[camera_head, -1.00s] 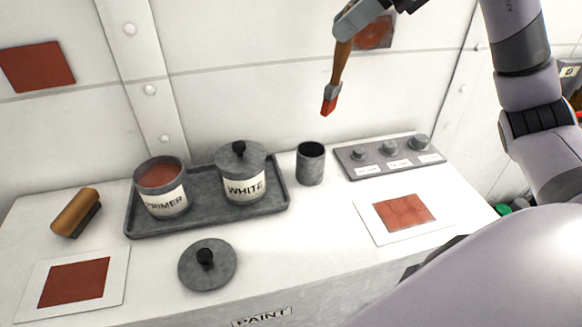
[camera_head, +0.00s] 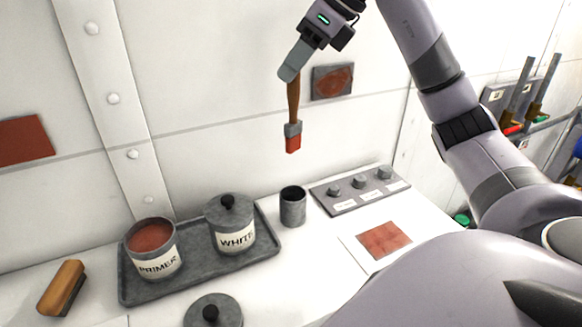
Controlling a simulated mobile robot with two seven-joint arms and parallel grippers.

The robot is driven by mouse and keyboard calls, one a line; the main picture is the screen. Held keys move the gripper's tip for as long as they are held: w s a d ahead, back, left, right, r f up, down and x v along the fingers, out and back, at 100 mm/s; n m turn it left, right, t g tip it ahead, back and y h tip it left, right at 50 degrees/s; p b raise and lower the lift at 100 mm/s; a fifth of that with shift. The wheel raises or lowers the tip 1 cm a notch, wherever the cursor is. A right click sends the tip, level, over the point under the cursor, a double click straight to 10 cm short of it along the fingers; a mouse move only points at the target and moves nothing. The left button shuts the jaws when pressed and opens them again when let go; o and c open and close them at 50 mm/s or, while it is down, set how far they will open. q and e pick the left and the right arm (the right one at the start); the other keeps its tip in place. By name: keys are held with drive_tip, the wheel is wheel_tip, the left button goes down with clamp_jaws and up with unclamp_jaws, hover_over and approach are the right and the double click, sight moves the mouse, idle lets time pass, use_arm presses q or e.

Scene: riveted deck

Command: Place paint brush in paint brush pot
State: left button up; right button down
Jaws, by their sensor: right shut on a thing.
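The paint brush (camera_head: 293,110) has a brown wooden handle, a grey ferrule and red bristles. It hangs bristles down in the air, nearly upright. My right gripper (camera_head: 291,72) is shut on the upper end of its handle. The paint brush pot (camera_head: 292,208) is a small dark grey open cylinder on the white table, right of the tray. In the picture the brush is directly above the pot, with a clear gap between bristles and rim. Their depth relation is hard to tell. The pot looks empty, though its bottom is hidden. My left gripper is out of view.
A grey tray (camera_head: 196,273) holds an open PRIMER can (camera_head: 153,250) and a lidded WHITE can (camera_head: 231,226). A loose lid (camera_head: 213,313), a wood-handled block (camera_head: 62,289), a knob panel (camera_head: 361,190) and a red sample card (camera_head: 384,239) lie around. The wall stands behind.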

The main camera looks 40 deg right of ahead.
sight(294, 151)
wheel_tip(294, 151, down, 13)
drive_tip(key=b, duration=0.2)
drive_tip(key=shift+b, duration=0.3)
drive_tip(key=shift+f, duration=2.2)
drive_tip(key=shift+f+b, duration=0.15)
drive_tip(key=shift+b, duration=0.2)
drive_tip(key=c, duration=1)
unclamp_jaws()
drive_tip(key=shift+o, duration=0.2)
